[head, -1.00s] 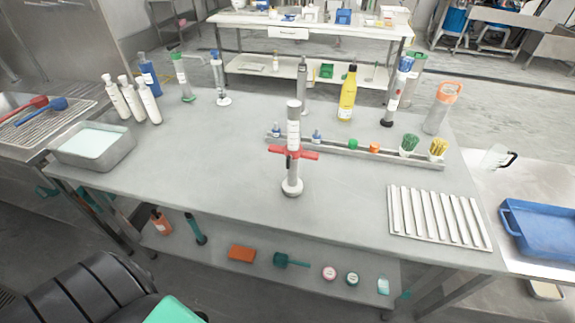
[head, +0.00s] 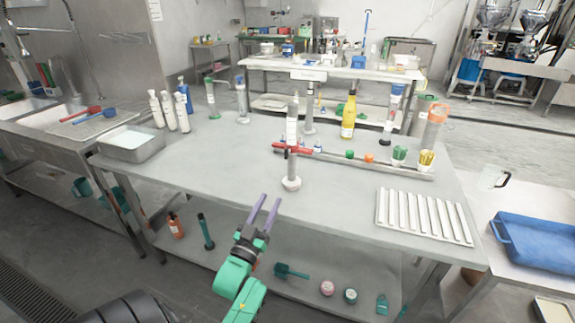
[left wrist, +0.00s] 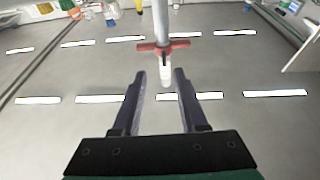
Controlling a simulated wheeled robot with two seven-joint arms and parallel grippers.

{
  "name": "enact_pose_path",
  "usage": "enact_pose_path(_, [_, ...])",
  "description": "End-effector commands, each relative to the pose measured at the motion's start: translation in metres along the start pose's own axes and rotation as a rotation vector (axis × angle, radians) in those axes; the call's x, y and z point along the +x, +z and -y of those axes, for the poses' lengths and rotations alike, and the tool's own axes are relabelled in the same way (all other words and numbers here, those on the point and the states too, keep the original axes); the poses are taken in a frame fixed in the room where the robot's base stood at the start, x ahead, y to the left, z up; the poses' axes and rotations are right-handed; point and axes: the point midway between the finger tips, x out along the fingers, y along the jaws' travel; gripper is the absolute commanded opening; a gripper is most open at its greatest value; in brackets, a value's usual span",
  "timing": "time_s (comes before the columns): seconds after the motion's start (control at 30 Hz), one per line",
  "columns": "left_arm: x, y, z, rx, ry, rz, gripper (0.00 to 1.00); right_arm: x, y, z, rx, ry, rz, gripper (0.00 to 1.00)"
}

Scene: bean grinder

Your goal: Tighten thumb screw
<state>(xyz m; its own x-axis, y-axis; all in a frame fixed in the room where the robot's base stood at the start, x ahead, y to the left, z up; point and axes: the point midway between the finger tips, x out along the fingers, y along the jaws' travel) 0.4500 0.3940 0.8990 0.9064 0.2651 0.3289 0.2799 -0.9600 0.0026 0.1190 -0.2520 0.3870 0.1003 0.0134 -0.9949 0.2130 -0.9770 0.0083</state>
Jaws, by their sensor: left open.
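An upright grey and white cylinder device (head: 292,128) stands on a round white base on the table. A red crossbar collar (head: 291,149) is around it, with a small dark part just below that may be the thumb screw; it is too small to tell. My left gripper (head: 269,198) is open and empty, in front of the device and apart from it. In the left wrist view the red collar (left wrist: 165,47) and the white lower part (left wrist: 165,75) show beyond my open left gripper (left wrist: 160,75). My right gripper is not in view.
Behind the device is a long rail (head: 350,157) with small caps and brushes. A yellow bottle (head: 349,115) and several tubes stand at the back. A ribbed white tray (head: 424,215) lies at right, a metal basin (head: 132,143) at left. The table front is clear.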

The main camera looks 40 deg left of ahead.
Motion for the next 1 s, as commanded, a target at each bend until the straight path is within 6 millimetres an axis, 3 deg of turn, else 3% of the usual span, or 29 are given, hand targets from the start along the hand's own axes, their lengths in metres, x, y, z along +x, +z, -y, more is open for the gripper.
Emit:
enact_pose_path(0.1, [0.006,-0.023,0.006,0.006,-0.011,-0.063,0.42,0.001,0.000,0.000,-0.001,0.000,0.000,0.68])
enact_pose_path(0.23, [0.025,-0.026,0.006,0.007,-0.010,-0.065,0.42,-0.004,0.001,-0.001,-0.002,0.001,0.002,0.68])
enact_pose_path(0.5, [0.097,-0.031,0.007,0.007,-0.011,-0.063,0.42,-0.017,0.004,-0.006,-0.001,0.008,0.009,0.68])
enact_pose_path(0.7, [0.138,-0.030,0.007,0.006,-0.010,-0.059,0.42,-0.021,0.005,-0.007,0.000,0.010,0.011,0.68])
enact_pose_path(1.0, [0.148,-0.029,0.007,0.006,-0.010,-0.057,0.42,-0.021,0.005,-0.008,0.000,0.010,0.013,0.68])
